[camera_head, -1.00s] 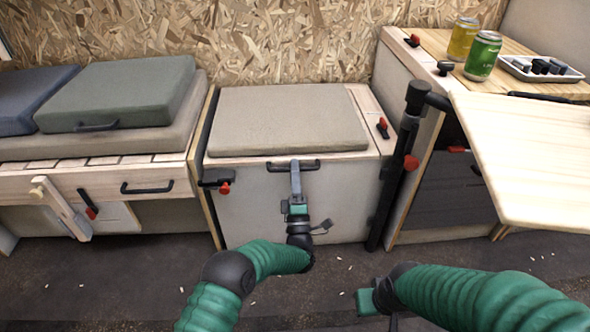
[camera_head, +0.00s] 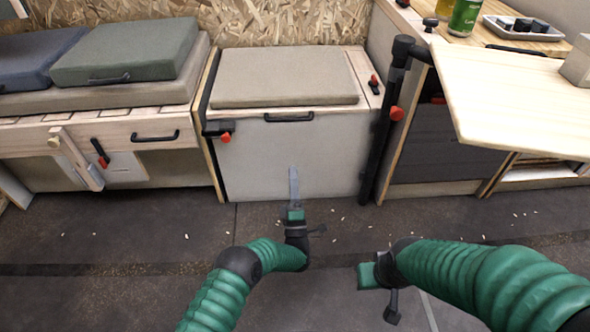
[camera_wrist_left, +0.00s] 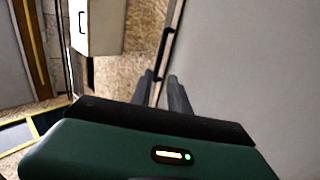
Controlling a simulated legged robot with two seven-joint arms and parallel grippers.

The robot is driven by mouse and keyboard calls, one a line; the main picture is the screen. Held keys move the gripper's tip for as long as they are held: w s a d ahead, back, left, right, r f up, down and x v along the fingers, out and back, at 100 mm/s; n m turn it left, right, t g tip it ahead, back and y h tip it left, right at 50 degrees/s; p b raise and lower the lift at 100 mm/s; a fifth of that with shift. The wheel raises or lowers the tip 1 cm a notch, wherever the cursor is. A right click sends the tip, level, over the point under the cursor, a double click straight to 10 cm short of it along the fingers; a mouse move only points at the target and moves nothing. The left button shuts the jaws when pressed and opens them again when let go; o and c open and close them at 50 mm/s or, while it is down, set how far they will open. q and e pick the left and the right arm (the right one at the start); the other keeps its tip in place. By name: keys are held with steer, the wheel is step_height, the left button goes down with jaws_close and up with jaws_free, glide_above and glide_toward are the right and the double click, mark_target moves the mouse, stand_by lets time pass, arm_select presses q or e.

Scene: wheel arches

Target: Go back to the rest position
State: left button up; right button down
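My left gripper (camera_head: 293,170) shows in the middle of the head view, pointing at the plain front of the grey cabinet (camera_head: 255,160). It is below and apart from the black handle (camera_head: 289,117) at the cabinet's top edge. In the left wrist view, its two dark fingers (camera_wrist_left: 162,85) stand a little apart with nothing between them. My right gripper (camera_head: 368,276) is low in the head view, over the floor. Its fingers do not show clearly.
A pale wooden table leaf (camera_head: 515,95) juts out at the right, beside a black post (camera_head: 382,130). A bench with cushions (camera_head: 130,55) stands at the left. The dark floor (camera_head: 130,235) in front is open, with small pale scraps on it.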

stand_by(0.3)
arm_select(q)
steer(key=w+r+m+g+h+p, duration=0.55)
steer(key=r+m+g+p, duration=0.35)
steer(key=r, duration=0.4)
steer(key=s+a+r+m+g+y+p, duration=0.2)
steer(key=s+a+r+m+g+p, duration=0.15)
steer(key=s+a, duration=0.65)
steer(key=s+a+r+m+g+y+p, duration=0.25)
steer(key=s+a+g+p, duration=0.25)
steer(key=s, duration=0.9)
steer(key=s+a+r+m+g+y+p, duration=0.1)
steer(key=s+a+r+m+g+p, duration=0.25)
steer(key=s+a, duration=0.65)
steer(key=s+d+r+p, duration=0.1)
steer(key=s+r+p, duration=0.1)
steer(key=r+p, duration=1.6)
steer(key=s+d+r+g+p, duration=0.1)
steer(key=s+r+p, duration=0.1)
steer(key=r+p, duration=1.5)
steer(key=shift+r+g+p, duration=0.3)
steer(key=shift+r+p, duration=0.1)
steer(key=shift+p, duration=1.15)
